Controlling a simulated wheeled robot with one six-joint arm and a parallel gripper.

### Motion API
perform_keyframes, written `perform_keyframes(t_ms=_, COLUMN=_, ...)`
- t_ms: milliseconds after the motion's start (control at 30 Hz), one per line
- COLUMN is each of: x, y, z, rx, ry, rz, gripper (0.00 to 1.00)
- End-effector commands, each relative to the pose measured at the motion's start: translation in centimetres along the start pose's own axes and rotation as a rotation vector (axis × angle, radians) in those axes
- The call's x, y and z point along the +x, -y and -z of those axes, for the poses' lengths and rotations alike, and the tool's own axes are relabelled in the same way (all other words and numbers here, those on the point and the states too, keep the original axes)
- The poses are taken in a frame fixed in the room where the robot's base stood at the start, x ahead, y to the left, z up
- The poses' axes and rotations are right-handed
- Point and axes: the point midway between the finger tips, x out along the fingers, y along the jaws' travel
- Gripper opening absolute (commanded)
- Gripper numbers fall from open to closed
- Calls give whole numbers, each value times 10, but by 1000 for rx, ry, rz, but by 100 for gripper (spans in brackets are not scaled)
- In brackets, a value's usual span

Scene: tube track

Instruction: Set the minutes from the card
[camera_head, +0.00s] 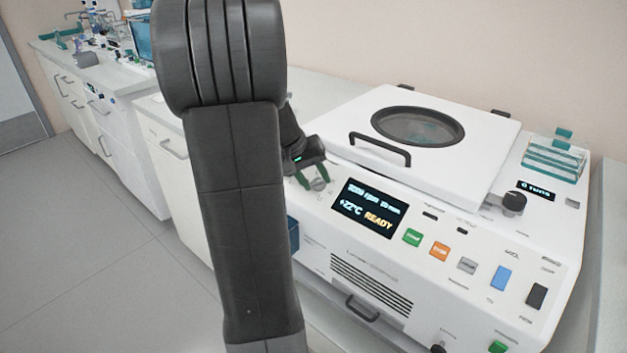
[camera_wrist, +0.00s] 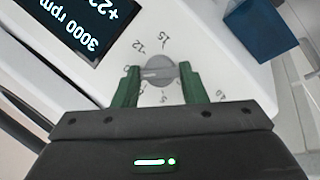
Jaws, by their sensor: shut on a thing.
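A grey round knob (camera_wrist: 160,73) sits on the white front panel of the machine (camera_head: 325,228), left of its dark display (camera_head: 369,210). My gripper (camera_wrist: 159,80) is shut on the knob, with one green finger on each side. A pale mark on the knob points left in the wrist view. Printed numbers ring it, among them 15 at the top and 12 at the upper left. The knob also shows small in the head view (camera_head: 318,184). The display reads 3000 rpm, +22 °C and READY; its minutes figure is blurred. I see no readable card.
Green, orange, grey, blue and black buttons (camera_head: 412,237) line the panel right of the display. A closed round-windowed lid (camera_head: 450,163) with a black handle is above. A tube rack (camera_head: 552,160) stands at the right. A blue container (camera_wrist: 258,28) is beside the machine.

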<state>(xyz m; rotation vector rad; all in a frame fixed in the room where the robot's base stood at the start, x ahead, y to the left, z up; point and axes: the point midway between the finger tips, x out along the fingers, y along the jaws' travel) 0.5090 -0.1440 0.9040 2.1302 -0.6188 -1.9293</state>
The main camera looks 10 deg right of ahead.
Motion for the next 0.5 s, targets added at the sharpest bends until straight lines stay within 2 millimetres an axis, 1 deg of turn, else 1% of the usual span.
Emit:
perform_keyframes(t_ms=200, x=1, y=0, z=0, rx=63, ry=1, rz=20, gripper=15)
perform_keyframes(t_ms=500, x=0, y=0, z=0, rx=84, ry=2, rz=27, gripper=15)
